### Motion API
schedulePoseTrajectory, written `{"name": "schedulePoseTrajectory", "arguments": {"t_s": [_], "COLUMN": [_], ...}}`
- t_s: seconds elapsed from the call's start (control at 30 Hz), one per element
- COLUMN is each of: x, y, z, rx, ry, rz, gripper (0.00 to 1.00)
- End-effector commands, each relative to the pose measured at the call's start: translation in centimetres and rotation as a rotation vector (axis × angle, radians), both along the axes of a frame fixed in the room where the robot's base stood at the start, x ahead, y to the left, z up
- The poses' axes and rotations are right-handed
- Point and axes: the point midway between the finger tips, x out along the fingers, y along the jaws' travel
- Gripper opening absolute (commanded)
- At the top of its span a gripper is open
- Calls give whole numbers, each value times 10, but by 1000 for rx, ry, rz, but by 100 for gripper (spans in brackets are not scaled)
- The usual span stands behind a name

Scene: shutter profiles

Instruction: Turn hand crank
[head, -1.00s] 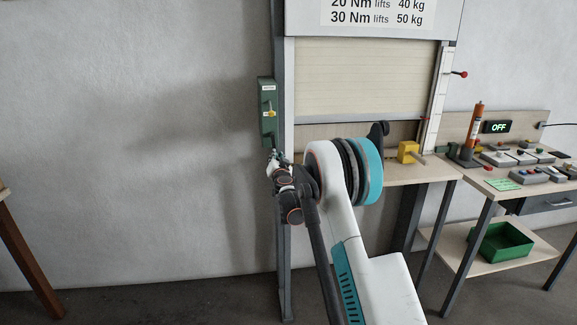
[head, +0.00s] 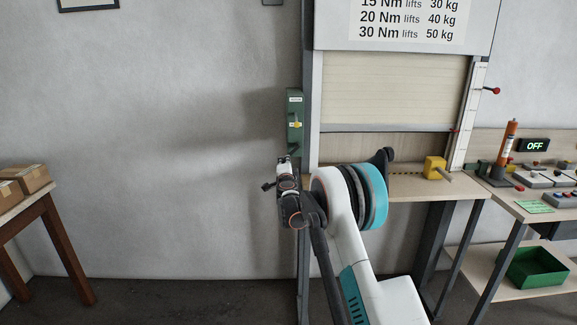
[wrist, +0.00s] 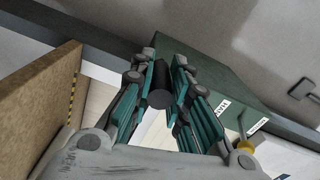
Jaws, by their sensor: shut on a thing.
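The green crank box (head: 295,120) is on the grey post at the left of the shutter and carries a yellow knob (head: 297,125). My gripper (head: 286,162) is just below the box; its fingers are small in the head view. In the wrist view my gripper (wrist: 163,75) has its teal fingers closed around a dark cylindrical grip (wrist: 160,90), which I take to be the crank handle. The green box (wrist: 215,75) is close behind it, with its yellow knob (wrist: 245,147) at lower right. The crank's arm is hidden. The shutter (head: 390,92) hangs partly down, its lower edge above the bench.
The bench (head: 420,187) stands right of the post, with a yellow block (head: 434,167) on it. A control table with an OFF display (head: 535,145) is further right. A wooden table with cartons (head: 25,177) stands at the left. The floor between is clear.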

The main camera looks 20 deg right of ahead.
Motion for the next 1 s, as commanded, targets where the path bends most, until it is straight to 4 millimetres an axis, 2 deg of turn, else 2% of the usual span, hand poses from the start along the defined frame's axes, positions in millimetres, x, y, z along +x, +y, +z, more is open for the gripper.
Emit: {"name": "schedulePoseTrajectory", "arguments": {"t_s": [0.33,0.83,0.87,0.9,0.93,1.0], "x": [2,2,2,2,2,2], "y": [5,5,5,5,5,5], "z": [7,8,8,8,8,8], "rx": [114,129,129,128,128,128], "ry": [-33,-37,-37,-37,-37,-37], "rz": [-1,-2,-2,-2,-2,-2], "gripper": [0,0,23,32,36,37]}}
